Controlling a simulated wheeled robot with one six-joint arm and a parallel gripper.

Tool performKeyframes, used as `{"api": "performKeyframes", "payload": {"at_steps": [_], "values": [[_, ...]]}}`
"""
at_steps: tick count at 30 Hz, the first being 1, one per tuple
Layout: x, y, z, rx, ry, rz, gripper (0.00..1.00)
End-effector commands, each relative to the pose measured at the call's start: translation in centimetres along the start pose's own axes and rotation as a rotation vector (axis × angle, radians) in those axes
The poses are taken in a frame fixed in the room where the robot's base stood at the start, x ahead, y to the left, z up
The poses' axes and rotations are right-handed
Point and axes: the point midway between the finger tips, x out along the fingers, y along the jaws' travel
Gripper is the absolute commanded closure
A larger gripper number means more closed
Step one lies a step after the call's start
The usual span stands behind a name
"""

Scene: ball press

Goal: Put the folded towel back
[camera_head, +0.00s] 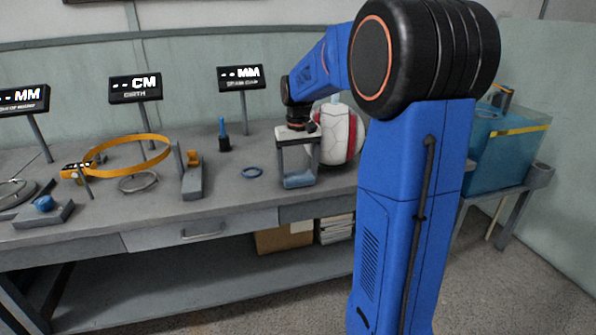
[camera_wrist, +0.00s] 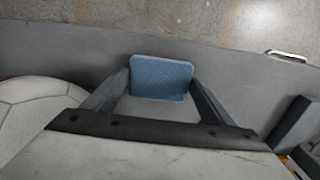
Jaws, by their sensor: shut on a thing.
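The folded towel (camera_head: 298,180) is a small blue-grey pad between the fingertips of my gripper (camera_head: 299,172), low over the grey bench at its front part. In the wrist view the towel (camera_wrist: 160,78) shows as a blue fuzzy block, with a finger of my gripper (camera_wrist: 158,92) on each side of it. My gripper is shut on the towel. I cannot tell whether the towel touches the bench top.
A yellow hoop (camera_head: 128,146) is beyond. A teal tank (camera_head: 503,150) stands at right.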

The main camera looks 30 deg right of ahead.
Motion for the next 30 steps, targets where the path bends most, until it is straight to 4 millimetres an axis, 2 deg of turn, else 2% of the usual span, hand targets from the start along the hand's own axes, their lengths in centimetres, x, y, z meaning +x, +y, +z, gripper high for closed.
{"api": "performKeyframes", "payload": {"at_steps": [10, 11, 13, 23, 26, 30], "values": [[0.3, 0.0, 0.0, 0.0, 0.001, 0.0, 0.44], [0.4, 0.0, 0.0, 0.0, 0.001, 0.0, 0.2], [0.3, 0.0, 0.0, 0.0, 0.001, 0.0, 0.04], [0.2, 0.0, 0.0, 0.0, 0.002, 0.0, 0.04], [-0.4, 0.0, -0.1, 0.0, 0.003, 0.0, 0.04], [-2.5, 0.0, -0.1, 0.0, 0.005, 0.0, 0.04]]}}
